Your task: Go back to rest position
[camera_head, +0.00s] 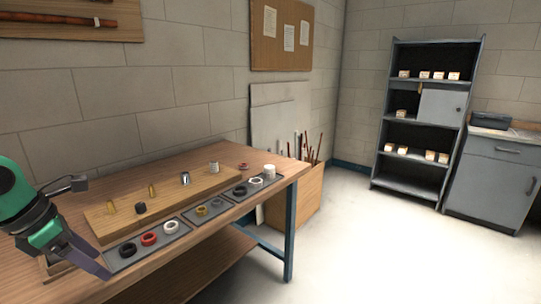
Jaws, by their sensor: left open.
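My left gripper (93,264) comes in from the left edge on a green and black arm. It is open, with nothing seen between its fingers, and sits at the near left end of the wooden workbench (223,152). My right gripper is not in view.
Several coloured rings, among them a red one (149,239), lie in trays along the bench front. A raised wooden board (110,226) behind them carries small fittings. Open floor (370,250) lies to the right, before grey shelves (412,190).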

